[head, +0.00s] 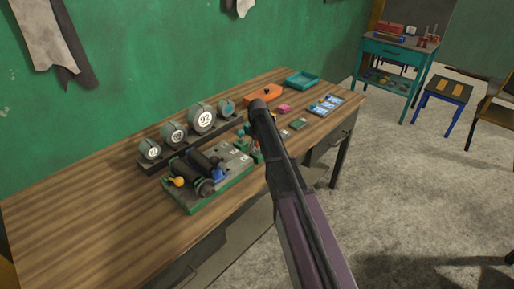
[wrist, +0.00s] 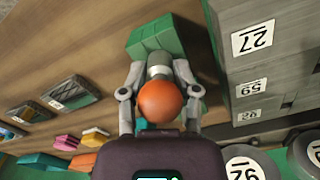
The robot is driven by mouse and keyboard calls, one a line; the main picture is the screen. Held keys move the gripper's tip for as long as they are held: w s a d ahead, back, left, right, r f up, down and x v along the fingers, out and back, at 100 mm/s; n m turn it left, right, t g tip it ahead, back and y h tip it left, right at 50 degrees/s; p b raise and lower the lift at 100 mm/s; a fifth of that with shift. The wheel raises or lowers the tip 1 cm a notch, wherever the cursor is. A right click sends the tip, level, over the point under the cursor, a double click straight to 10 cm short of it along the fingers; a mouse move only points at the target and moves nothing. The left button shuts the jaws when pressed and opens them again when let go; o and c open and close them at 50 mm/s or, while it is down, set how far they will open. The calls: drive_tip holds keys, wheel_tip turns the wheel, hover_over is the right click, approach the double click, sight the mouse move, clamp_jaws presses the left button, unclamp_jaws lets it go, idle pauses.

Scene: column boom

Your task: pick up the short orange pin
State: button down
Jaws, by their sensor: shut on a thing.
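The pin (wrist: 168,102) has a round orange head and a grey collar; it shows in the wrist view between my fingers. My gripper (wrist: 159,70) is shut on the collar just beyond the head. A green block (wrist: 153,40) lies directly beyond the collar. Whether the pin's lower end touches this block or sits in it is hidden. In the head view my arm covers most of the gripper and the pin.
A grey numbered block (wrist: 262,65) stands close to the right of my gripper in the wrist view. On the bench (head: 85,220) are a green-based board with dark cylinders (head: 205,185), round dials (head: 202,118), an orange tray (head: 263,94) and a teal tray (head: 302,80). The bench's left part is clear.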

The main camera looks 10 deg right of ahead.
drive_tip(key=shift+r, duration=0.1)
wheel_tip(320, 180, up, 3)
drive_tip(key=p, duration=0.3)
drive_tip(key=shift+r, duration=0.15)
drive_tip(key=shift+s+r+p, duration=0.2)
drive_tip(key=shift+r+p, duration=0.05)
drive_tip(key=shift+p, duration=0.2)
drive_tip(key=s+a+r+p, duration=0.1)
drive_tip(key=s, duration=1.4)
drive_tip(key=shift+s+a, duration=0.25)
drive_tip(key=shift+a, duration=0.1)
drive_tip(key=shift+d, duration=0.1)
